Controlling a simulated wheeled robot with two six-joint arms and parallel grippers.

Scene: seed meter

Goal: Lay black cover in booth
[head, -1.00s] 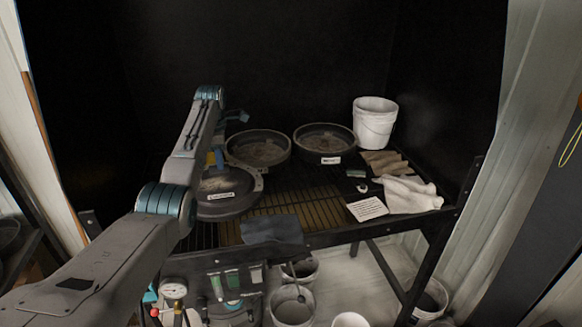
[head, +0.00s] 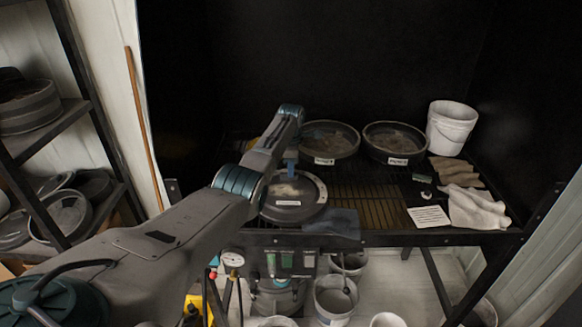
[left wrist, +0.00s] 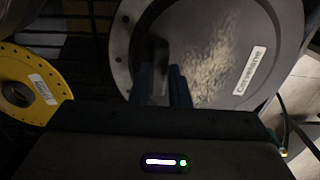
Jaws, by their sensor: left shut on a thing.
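The round black cover (head: 275,211) is at the front left of the dark booth (head: 310,60), over the slatted bench. It has a white label and a shiny patch on its face. In the left wrist view the cover (left wrist: 225,85) fills the upper right, with holes along its rim. My left gripper (head: 291,162) is at the cover's upper side, and in its wrist view the two fingers (left wrist: 163,88) are close together against it, shut on it. I cannot tell whether the cover rests on the slats or hangs just above. My right gripper is not in view.
Two dark round pans (head: 328,152) (head: 394,158) stand behind the cover. A white bucket (head: 451,127), cloths (head: 476,207) and a card (head: 428,217) are at right. A yellow disc (left wrist: 28,62) lies near the cover. Bare slats (head: 370,203) show in the middle.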

